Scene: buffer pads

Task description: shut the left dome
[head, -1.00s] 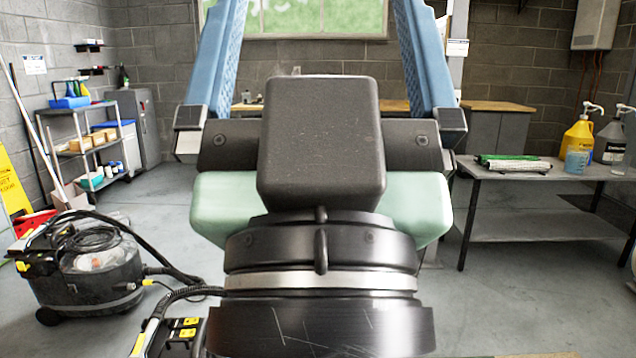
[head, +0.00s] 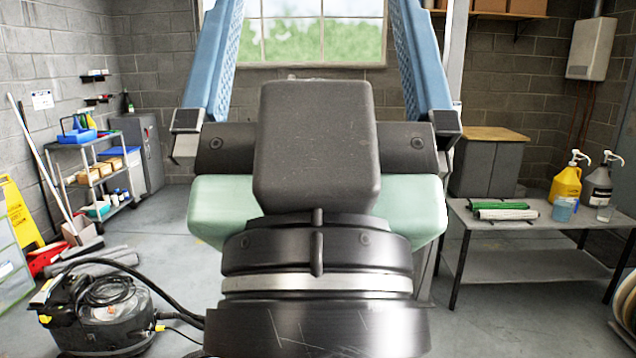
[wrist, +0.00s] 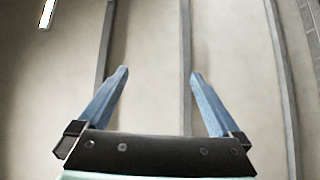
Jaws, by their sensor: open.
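My gripper (head: 316,8) fills the middle of the head view, its two blue fingers wide apart and pointing up. It is open, with nothing between the fingers. The wrist view also shows the gripper (wrist: 159,71) open and empty, facing a pale ceiling with beams. No dome shows in either view. My gripper and wrist hide the middle of the room.
A vacuum cleaner (head: 100,310) stands on the floor at the left, near a shelf cart (head: 88,175). A metal table (head: 535,232) with bottles and rolls stands at the right. A wood-topped cabinet (head: 485,165) stands behind it. Grey floor shows between.

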